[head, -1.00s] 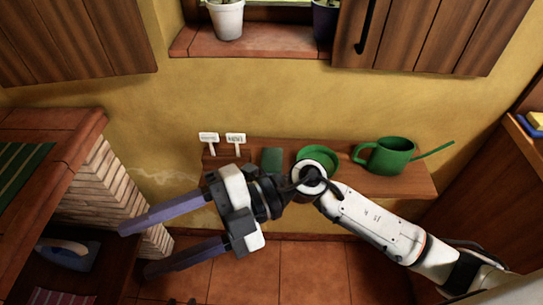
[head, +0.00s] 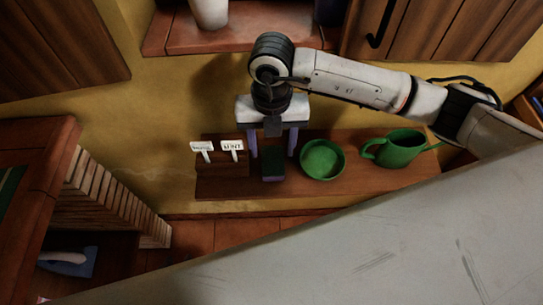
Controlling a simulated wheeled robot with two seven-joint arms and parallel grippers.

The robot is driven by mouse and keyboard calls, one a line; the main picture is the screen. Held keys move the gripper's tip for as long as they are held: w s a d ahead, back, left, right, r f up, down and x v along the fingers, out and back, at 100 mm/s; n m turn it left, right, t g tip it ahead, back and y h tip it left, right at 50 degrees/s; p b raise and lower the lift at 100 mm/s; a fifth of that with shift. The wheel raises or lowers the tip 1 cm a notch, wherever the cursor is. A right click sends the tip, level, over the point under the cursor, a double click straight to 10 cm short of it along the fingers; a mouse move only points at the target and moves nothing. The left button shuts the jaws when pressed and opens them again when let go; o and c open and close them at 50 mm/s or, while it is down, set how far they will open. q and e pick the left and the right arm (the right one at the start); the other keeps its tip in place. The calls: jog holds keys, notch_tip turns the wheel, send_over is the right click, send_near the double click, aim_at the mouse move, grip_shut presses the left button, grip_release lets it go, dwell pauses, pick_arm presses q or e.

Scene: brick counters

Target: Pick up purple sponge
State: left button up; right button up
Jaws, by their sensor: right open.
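The sponge (head: 272,165) lies on the brown wooden shelf, with a dark green top and a purple edge on its near side. My right gripper (head: 272,153) comes in from the right and points down at the sponge. Its two fingers are apart, one at the left and one at the right of the sponge's far end. Gaps show between the fingers and the sponge. I cannot tell how far down the fingertips reach. My left gripper is not in view.
A green bowl (head: 323,159) sits just right of the sponge, and a green watering can (head: 399,149) stands further right. Two white plant labels (head: 232,146) stand to the left. The lower right is hidden.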

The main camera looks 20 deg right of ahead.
aim_at(273, 160)
jog(key=shift+f, duration=0.65)
notch_tip(273, 160, down, 4)
jog(key=shift+w+d+f+p, duration=0.1)
jog(key=shift+d+f+p, duration=0.1)
jog(key=shift+p, duration=0.25)
jog(key=shift+f, duration=0.15)
jog(key=c, duration=0.8)
jog(key=shift+r, duration=0.2)
notch_tip(273, 160, up, 10)
jog(key=shift+f+b, duration=0.15)
jog(key=shift+b, duration=0.25)
jog(key=o, duration=0.5)
jog(key=c, duration=0.4)
pick_arm(q)
jog(key=shift+w+r, duration=0.2)
jog(key=shift+w, duration=0.05)
